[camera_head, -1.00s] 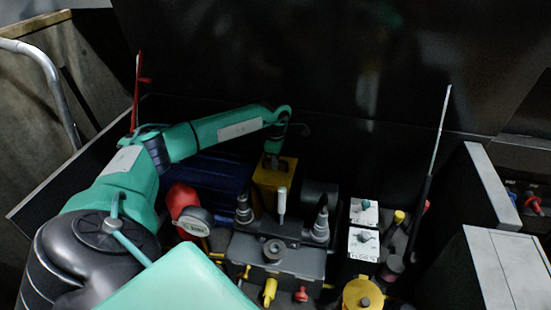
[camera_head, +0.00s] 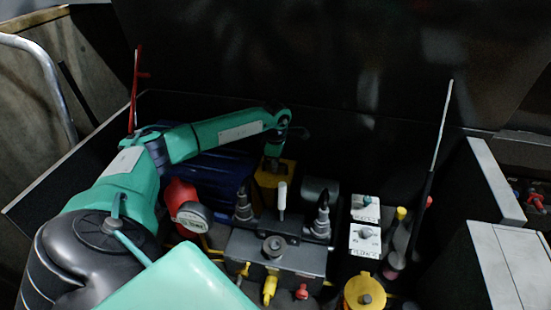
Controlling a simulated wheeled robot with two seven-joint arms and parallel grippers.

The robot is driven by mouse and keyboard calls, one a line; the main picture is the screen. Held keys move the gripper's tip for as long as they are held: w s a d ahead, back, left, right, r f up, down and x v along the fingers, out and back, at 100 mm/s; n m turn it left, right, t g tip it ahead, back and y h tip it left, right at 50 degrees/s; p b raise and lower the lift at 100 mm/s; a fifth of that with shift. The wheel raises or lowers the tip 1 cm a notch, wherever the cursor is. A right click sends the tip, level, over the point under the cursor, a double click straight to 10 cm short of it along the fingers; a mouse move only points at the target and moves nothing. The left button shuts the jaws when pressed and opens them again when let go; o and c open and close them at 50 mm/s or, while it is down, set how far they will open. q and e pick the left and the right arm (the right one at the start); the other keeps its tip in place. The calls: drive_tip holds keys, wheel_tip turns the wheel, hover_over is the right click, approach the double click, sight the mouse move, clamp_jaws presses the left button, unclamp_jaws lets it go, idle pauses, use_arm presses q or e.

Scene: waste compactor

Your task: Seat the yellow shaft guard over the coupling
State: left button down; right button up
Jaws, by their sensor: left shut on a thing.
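The yellow shaft guard (camera_head: 287,177) is a boxy yellow piece at the back middle of the machine bay in the head view. My left gripper (camera_head: 274,163) reaches down to it from above and is shut on its top. The guard sits between the blue motor (camera_head: 212,172) on its left and a dark cylinder (camera_head: 320,190) on its right. Its lower part is hidden behind the valve block, and the coupling is not visible. I cannot tell whether the guard touches the base. My right gripper is not in view.
In front stands a grey valve block (camera_head: 275,251) with an upright white-topped lever (camera_head: 282,198). A red part with a gauge (camera_head: 192,216) is to the left. White switch boxes (camera_head: 364,240) and a yellow cap (camera_head: 365,292) are to the right. A dark prop rod (camera_head: 427,190) rises behind.

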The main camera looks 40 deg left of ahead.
use_arm(q)
drive_tip(key=shift+r, duration=0.1)
drive_tip(key=c, duration=1.4)
unclamp_jaws()
